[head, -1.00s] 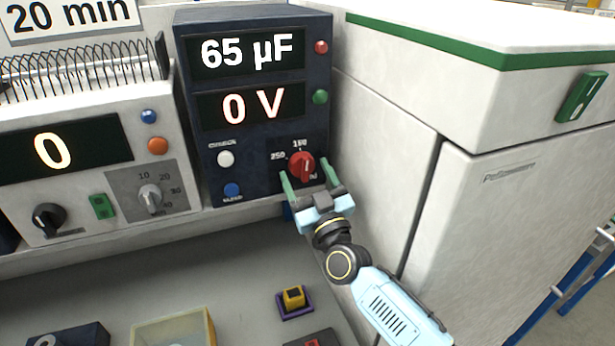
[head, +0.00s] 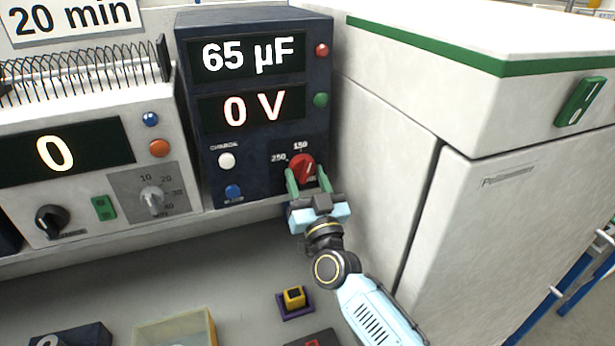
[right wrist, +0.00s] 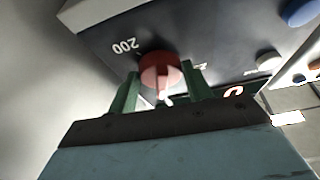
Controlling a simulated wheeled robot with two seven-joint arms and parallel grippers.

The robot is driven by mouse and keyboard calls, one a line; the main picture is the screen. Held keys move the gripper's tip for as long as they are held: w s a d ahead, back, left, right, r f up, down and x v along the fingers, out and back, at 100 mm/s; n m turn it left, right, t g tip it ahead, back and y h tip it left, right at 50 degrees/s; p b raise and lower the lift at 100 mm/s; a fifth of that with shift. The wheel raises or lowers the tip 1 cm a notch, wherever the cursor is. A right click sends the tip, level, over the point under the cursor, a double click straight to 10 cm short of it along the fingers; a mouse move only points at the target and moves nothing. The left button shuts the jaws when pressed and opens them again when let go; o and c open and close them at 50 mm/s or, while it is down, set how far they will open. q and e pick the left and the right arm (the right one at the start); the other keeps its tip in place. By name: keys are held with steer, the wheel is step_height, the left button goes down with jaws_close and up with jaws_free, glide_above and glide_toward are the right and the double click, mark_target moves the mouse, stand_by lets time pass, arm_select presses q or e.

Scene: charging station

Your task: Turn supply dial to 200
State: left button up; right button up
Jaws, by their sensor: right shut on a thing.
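The supply dial is a red knob (head: 302,167) low on the front of the dark blue unit (head: 215,135), whose displays read 65 µF and 0 V. Labels 250 and 150 show around it; the lower right label is mostly hidden by a finger. My right gripper (head: 308,179) is shut on the dial, with its green fingers on either side. In the right wrist view the dial (right wrist: 160,70) sits between the fingers (right wrist: 161,88), a white mark faces the gripper, and the 200 label (right wrist: 124,46) shows upside down. My left gripper is out of view.
A white cabinet (head: 510,220) with a green stripe stands close on the right. A white unit (head: 75,185) showing 0 stands on the left.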

steer(key=shift+a+m+h+p, duration=0.1)
steer(key=shift+m+h+p, duration=0.2)
steer(key=shift+m+h, duration=0.85)
steer(key=shift+a+m+h+p, duration=0.1)
steer(key=shift+m+h+p, duration=0.3)
steer(key=shift+m, duration=1.35)
steer(key=shift+h, duration=0.25)
steer(key=o, duration=1)
steer(key=shift+s, duration=0.1)
steer(key=shift+c, duration=0.2)
steer(key=b+v, duration=0.1)
steer(key=v, duration=1.2)
steer(key=shift+f+b, duration=0.15)
steer(key=shift+b, duration=0.2)
steer(key=shift+s, duration=0.1)
